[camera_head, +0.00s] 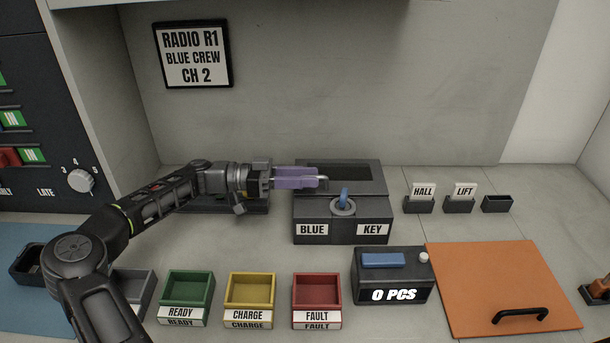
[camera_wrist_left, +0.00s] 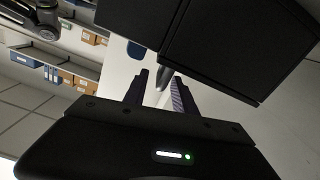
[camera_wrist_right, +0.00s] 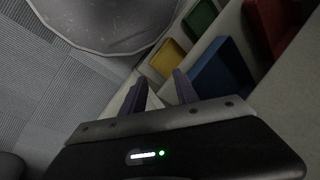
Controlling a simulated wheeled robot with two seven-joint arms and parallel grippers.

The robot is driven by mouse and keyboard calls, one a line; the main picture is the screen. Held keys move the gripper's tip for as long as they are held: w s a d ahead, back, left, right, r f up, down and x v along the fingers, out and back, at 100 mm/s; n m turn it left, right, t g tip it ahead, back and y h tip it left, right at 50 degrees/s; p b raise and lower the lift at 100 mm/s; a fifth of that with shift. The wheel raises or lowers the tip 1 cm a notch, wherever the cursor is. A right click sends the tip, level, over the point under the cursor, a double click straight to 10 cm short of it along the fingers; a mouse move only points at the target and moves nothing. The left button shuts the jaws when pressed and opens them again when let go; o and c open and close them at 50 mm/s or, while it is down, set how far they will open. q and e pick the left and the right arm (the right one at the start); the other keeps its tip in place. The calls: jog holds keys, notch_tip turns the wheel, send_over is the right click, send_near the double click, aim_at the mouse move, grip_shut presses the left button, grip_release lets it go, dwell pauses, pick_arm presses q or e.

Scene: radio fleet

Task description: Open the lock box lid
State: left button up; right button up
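The dark grey lock box (camera_head: 342,228) stands near the back wall on the counter, with BLUE and KEY labels on its front. A blue key (camera_head: 344,195) sits in the round lock on the box. The box top shows a dark recessed rectangle; I cannot tell whether the lid is raised. My left gripper (camera_head: 318,178) is at the box's upper left, its purple fingers apart. In the left wrist view a metal bar (camera_wrist_left: 163,88) shows between these fingers, near the dark box (camera_wrist_left: 235,45); contact is unclear. My right gripper (camera_wrist_right: 160,88) is open and empty, outside the head view.
Green (camera_head: 186,292), yellow (camera_head: 250,290) and red (camera_head: 317,290) trays stand in front. A black counter unit (camera_head: 392,285) reads 0 PCS. An orange board (camera_head: 500,280) with a black handle lies right. HALL and LIFT holders stand right of the box.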

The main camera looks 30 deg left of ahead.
pick_arm(q)
grip_shut()
dwell(1.4)
